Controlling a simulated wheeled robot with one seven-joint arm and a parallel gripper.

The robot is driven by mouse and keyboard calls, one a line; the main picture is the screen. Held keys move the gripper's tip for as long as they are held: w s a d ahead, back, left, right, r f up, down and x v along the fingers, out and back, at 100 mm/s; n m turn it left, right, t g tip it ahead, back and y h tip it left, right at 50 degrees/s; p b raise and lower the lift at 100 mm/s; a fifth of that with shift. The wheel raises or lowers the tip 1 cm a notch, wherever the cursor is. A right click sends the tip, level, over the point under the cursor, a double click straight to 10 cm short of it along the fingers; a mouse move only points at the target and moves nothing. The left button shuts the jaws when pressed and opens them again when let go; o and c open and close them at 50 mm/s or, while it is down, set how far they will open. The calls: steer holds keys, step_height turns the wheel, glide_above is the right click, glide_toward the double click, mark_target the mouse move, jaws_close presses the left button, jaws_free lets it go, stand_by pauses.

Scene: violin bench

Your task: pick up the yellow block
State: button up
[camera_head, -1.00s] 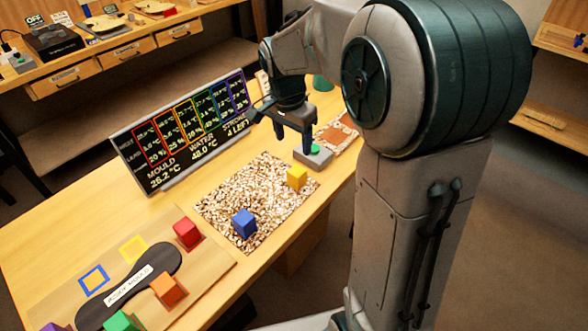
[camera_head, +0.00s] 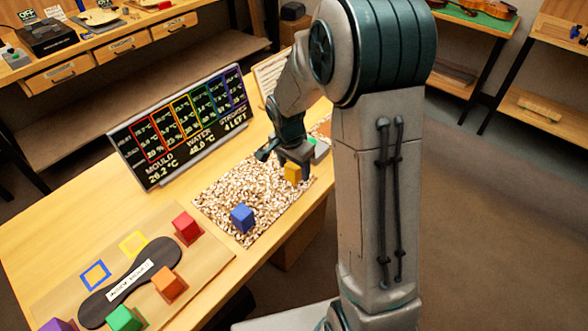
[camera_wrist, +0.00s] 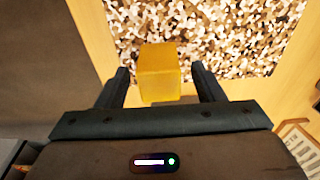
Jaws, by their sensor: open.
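The yellow block (camera_head: 292,174) sits near the right end of the wood-chip mat (camera_head: 213,200). My gripper (camera_head: 290,160) is at the block, which it partly hides in the head view. In the wrist view my gripper (camera_wrist: 159,72) is open, one dark finger on each side of the yellow block (camera_wrist: 160,68). A gap shows between the block and each finger. How far down the fingers reach beside the block cannot be told.
A blue block (camera_head: 242,217) stands on the same mat. A display board (camera_head: 182,124) stands behind it. A board (camera_head: 210,262) at the left carries red, orange, green and purple blocks. A grey box with a green top (camera_head: 319,150) is close behind my gripper.

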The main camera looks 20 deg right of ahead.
steer(key=shift+f, duration=0.45)
steer(key=shift+c, duration=0.3)
steer(key=c, duration=1)
steer(key=shift+r, duration=0.1)
